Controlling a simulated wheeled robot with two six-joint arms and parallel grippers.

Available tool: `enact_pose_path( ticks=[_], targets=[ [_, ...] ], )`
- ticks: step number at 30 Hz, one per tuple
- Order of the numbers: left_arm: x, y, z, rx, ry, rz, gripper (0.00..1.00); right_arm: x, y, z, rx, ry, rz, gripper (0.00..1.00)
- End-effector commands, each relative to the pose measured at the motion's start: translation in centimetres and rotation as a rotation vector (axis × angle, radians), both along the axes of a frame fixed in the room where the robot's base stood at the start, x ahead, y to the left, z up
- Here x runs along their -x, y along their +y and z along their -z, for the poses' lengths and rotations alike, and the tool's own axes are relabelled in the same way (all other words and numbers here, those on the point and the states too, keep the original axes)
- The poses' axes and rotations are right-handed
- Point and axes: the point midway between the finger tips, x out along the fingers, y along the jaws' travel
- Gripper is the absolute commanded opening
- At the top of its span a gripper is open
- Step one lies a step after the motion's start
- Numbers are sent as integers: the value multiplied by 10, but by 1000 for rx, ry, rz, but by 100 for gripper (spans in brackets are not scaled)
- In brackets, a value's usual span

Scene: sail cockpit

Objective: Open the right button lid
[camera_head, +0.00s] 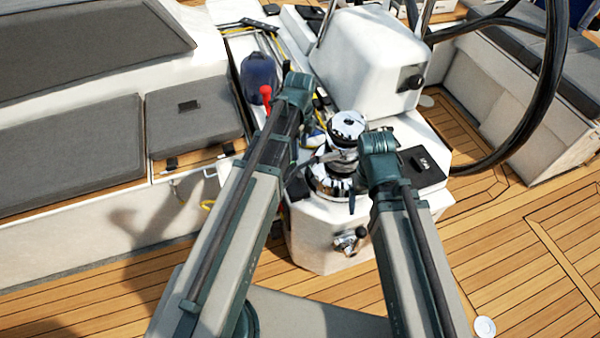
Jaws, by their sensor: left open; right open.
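A black panel (425,170) with small white lettering lies on the white console, right of the winch. A small dark raised piece (420,158) on it looks like the button lid; I cannot tell whether it is shut. My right arm's teal joint stands in front of the panel's left part. My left gripper (318,160) shows only in part, dark, beside the winch. My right gripper (356,198) is mostly hidden behind its own arm, low by the winch base. Neither visibly holds anything, and neither visibly touches the panel.
The chrome winch (347,127) stands between my arms. A white pedestal (368,60) and the black steering wheel (548,90) stand behind and right. Grey cushions (70,150) lie left.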

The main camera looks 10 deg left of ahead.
Motion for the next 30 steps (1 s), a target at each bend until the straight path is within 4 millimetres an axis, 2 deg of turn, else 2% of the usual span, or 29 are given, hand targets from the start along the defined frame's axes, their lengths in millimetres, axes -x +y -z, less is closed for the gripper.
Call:
enact_pose_path(
  ticks=[8, 30],
  targets=[
    [0, 0, 28, 0, 0, -1, 61, 0, 0, 29, 0, 0, 0, 85],
    [0, 0, 127, 0, 0, -1, 61, 0, 0, 127, 0, 0, 0, 85]
  ],
)
